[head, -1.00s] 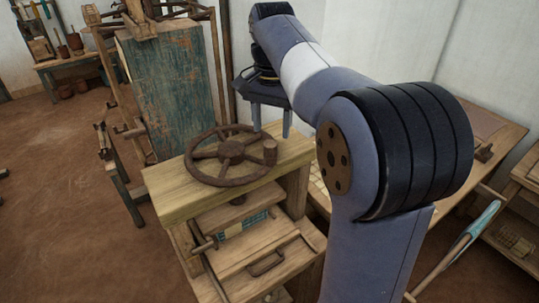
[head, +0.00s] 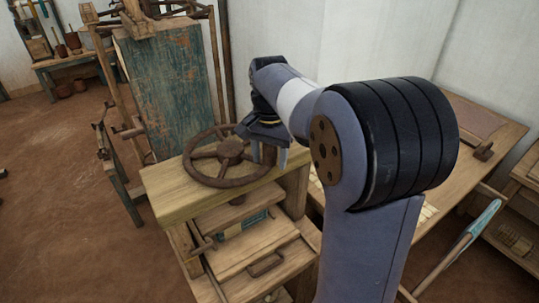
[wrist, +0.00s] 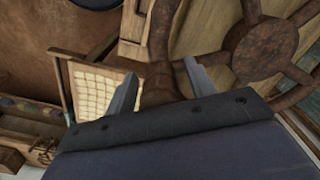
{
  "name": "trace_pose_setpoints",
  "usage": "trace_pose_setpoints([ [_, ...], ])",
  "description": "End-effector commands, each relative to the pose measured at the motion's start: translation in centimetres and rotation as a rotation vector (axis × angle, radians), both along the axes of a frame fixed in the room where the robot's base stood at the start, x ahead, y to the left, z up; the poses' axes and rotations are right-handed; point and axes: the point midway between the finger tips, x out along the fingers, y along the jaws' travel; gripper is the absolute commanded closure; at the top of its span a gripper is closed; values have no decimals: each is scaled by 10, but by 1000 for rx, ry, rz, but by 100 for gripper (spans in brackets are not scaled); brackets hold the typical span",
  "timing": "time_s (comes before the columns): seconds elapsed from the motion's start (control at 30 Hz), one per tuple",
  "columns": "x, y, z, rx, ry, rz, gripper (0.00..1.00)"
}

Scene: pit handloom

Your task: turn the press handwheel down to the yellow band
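The press handwheel (head: 229,152) is a rusty brown spoked wheel lying flat above the wooden press top. Its upright knob (head: 270,154) stands on the right side of the rim. My gripper (head: 269,159) points down over the knob, with one finger visible at its right and the other mostly hidden. In the wrist view my gripper's fingers (wrist: 160,84) are spread, with the brown knob (wrist: 160,40) between them and gaps at the sides. The wheel's hub (wrist: 262,45) shows at the right there. I cannot make out the yellow band.
The press's wooden top beam (head: 170,200) is under the wheel, with a teal bundle (head: 244,222) below. A green weathered panel (head: 170,85) stands behind left. A wooden table (head: 480,125) is at the right.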

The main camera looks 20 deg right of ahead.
Motion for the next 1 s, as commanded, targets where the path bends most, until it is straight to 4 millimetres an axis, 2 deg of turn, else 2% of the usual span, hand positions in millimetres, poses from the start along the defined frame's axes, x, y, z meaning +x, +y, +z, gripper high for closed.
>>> trace_pose_setpoints([
  [0.07,0,0,0,0,0,0,54],
  [0.6,-1,-1,0,-2,3,0,99],
  [1.0,-5,2,0,-4,6,-38,100],
])
